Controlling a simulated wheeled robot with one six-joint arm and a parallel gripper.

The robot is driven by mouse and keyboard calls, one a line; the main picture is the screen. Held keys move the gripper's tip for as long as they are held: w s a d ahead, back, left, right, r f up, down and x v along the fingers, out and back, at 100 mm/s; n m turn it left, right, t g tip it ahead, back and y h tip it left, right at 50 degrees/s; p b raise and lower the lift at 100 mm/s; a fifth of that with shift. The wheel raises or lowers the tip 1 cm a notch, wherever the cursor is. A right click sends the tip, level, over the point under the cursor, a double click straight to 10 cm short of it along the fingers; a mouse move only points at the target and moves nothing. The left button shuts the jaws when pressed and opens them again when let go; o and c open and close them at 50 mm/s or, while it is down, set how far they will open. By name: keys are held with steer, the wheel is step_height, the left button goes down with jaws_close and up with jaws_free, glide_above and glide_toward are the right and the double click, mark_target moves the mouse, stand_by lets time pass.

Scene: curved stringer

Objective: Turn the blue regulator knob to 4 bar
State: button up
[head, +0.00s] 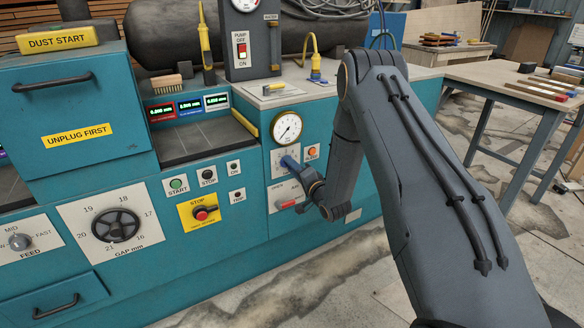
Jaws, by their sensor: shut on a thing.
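The blue regulator knob (289,161) is on a white plate on the teal machine's front, below a round brass-rimmed gauge (287,127). Only part of the blue knob shows past my gripper. My gripper (297,167) is at the knob, reaching it from the right, and is shut on it. The gauge has a white face and a dark needle. Its numbers are too small to read. The knob's own marks are hidden or too small to tell.
An orange button (311,152) is just right of the knob. A red lever (291,203) on a white plate is below. START and STOP buttons and a red emergency stop (201,214) are to the left. A wooden-topped workbench (490,75) stands at the right, with bare floor before it.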

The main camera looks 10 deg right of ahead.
steer(key=m, duration=1.1)
steer(key=shift+d+m+p, duration=0.1)
steer(key=shift+m+p, duration=0.2)
stand_by(0.4)
steer(key=o, duration=1.1)
steer(key=v, duration=0.7)
steer(key=shift+s, duration=0.4)
